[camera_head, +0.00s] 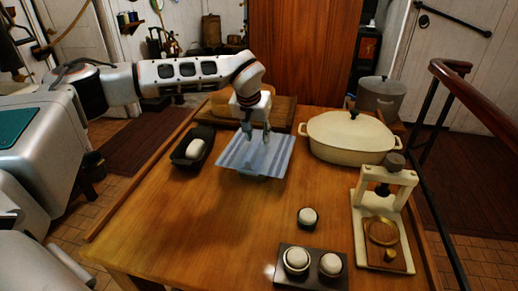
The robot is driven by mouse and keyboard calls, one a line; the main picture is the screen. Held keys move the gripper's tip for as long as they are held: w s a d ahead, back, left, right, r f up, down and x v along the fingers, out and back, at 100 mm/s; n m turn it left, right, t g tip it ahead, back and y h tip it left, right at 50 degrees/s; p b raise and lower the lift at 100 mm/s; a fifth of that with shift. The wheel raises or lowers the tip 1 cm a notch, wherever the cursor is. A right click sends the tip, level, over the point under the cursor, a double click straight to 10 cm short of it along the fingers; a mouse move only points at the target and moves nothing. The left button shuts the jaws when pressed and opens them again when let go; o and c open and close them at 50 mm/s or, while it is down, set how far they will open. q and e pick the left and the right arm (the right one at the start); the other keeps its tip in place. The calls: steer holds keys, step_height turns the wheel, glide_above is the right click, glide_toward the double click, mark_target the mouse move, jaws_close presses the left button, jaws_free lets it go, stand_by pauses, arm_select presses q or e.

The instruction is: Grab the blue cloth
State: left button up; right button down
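The blue cloth (272,165), pale with lighter stripes, is spread near the back middle of the wooden table in the head view. My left gripper (256,130) reaches in from the left and points down over the cloth's back part. Its two fingertips are apart, with the cloth right below them. I cannot tell whether they touch it. The gripper hides a little of the cloth's back edge. My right gripper is not in view.
A dark tray with a white item (195,150) lies left of the cloth. A cream lidded pot (347,137) stands to its right. A press (383,220), a small round-topped item (307,218) and a dark holder (312,262) are nearer. The table's left front is clear.

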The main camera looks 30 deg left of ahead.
arm_select(q)
steer(key=shift+x, duration=1.5)
jaws_close()
steer(key=shift+r, duration=0.1)
